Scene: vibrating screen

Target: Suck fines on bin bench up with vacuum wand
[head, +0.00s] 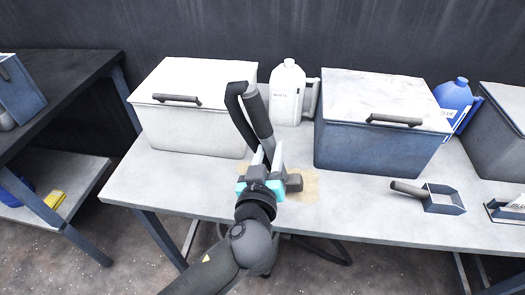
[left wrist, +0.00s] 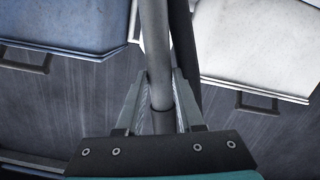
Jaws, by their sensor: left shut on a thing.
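The vacuum wand (head: 257,115), a dark grey tube, stands up from my left gripper (head: 269,165), leaning a little. In the left wrist view my left gripper (left wrist: 161,110) is shut on the wand (left wrist: 156,50), its fingers on either side. A black hose (head: 238,118) bends over at the wand's top and runs down beside it. The fines (head: 306,187) show as a thin tan patch on the bin bench (head: 380,215), just right of and behind the gripper. The wand's lower end is not clearly visible. My right gripper is out of view.
A white lidded bin (head: 190,130) stands left of the wand and a blue lidded bin (head: 365,148) right, with a white jug (head: 289,95) between. A scoop (head: 441,200) lies at the right. A dark hose (head: 335,250) hangs below the bench edge.

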